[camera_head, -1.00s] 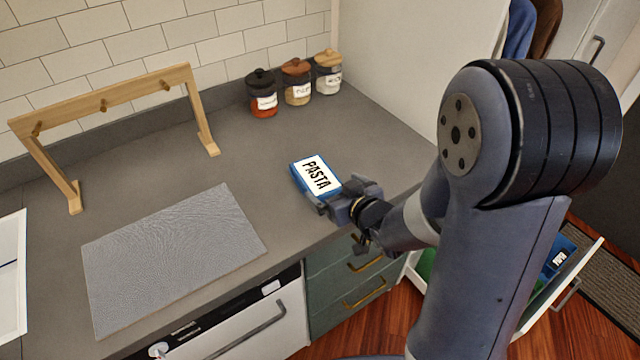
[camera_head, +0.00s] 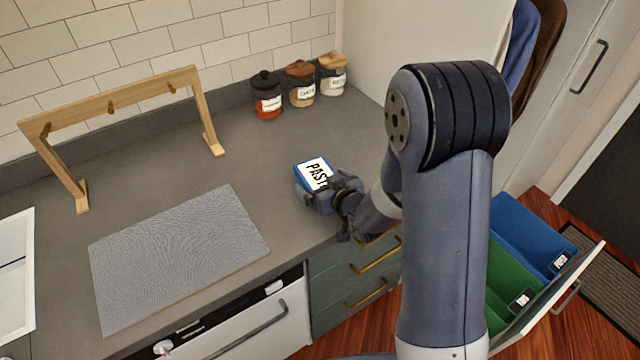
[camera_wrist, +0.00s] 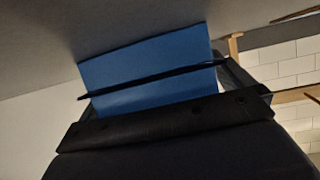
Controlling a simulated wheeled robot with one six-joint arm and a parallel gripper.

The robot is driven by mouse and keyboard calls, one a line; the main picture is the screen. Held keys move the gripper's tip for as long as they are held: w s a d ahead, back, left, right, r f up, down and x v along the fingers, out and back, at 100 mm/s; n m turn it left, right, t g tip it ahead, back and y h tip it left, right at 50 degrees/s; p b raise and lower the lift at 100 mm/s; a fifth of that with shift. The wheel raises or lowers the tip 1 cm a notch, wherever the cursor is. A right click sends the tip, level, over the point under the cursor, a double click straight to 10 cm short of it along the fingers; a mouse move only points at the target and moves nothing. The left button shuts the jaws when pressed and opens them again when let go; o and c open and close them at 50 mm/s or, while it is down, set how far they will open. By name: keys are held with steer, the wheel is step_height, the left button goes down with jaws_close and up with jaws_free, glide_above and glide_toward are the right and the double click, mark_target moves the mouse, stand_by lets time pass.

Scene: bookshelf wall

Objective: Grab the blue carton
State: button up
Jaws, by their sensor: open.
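The blue carton (camera_head: 314,171) lies on the grey counter with its white "PASTA" label facing up. My gripper (camera_head: 318,192) is low at its near right end, with a finger along the carton's near side. In the wrist view the carton's blue face (camera_wrist: 150,72) fills the space between the fingers of my gripper (camera_wrist: 155,80), which is open. The carton's near right end is hidden behind my gripper in the head view. I cannot tell whether the fingers touch it.
A textured grey mat (camera_head: 178,255) lies to the left. A wooden rack (camera_head: 115,100) stands at the back left. Three jars (camera_head: 300,84) stand by the wall. A pulled-out drawer with green (camera_head: 508,285) and blue (camera_head: 530,228) bins is at the lower right.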

steer(key=shift+c, duration=0.3)
steer(key=c, duration=1)
steer(key=shift+o, duration=0.2)
